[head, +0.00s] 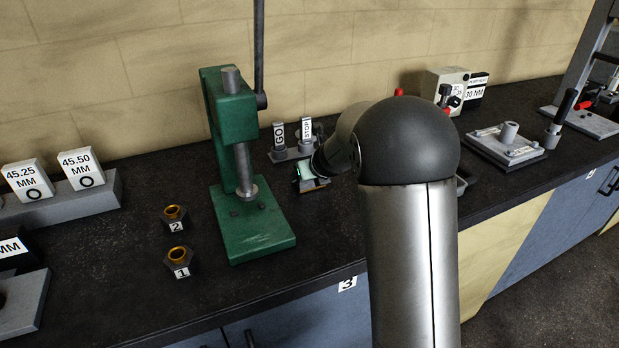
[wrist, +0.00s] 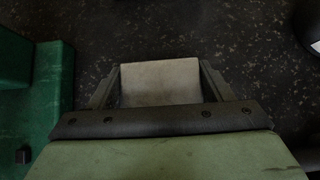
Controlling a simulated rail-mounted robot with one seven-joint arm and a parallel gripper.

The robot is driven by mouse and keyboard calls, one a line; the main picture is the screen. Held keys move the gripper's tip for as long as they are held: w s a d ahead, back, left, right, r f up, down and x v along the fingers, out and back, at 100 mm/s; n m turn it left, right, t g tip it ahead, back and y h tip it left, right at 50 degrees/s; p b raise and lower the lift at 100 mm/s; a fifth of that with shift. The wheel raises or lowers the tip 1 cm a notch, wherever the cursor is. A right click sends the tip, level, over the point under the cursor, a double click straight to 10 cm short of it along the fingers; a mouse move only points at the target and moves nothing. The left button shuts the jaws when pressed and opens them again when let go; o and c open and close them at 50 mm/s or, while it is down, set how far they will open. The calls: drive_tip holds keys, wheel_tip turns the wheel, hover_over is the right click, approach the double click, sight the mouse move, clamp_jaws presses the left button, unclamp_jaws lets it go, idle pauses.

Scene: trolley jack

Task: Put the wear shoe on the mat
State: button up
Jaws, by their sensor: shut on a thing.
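In the wrist view, a pale grey-beige block (wrist: 160,82), which looks like the wear shoe, sits between the two dark fingers of my gripper (wrist: 159,88). The fingers are shut on its left and right sides. Dark speckled bench top shows beyond it; the height above the bench is hard to tell. In the head view, my gripper (head: 312,183) is just right of the green press, in front of the GO and STOP blocks, and partly hidden by my arm. I cannot make out a mat in either view.
The green press (head: 240,170) stands close on the left, also in the wrist view (wrist: 55,90). Two numbered brass-lined nuts (head: 177,262) lie left of it. The GO and STOP blocks (head: 292,142) stand behind. A grey fixture plate (head: 507,150) is at right. My arm hides the bench between.

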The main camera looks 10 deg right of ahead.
drive_tip(key=shift+r, duration=0.25)
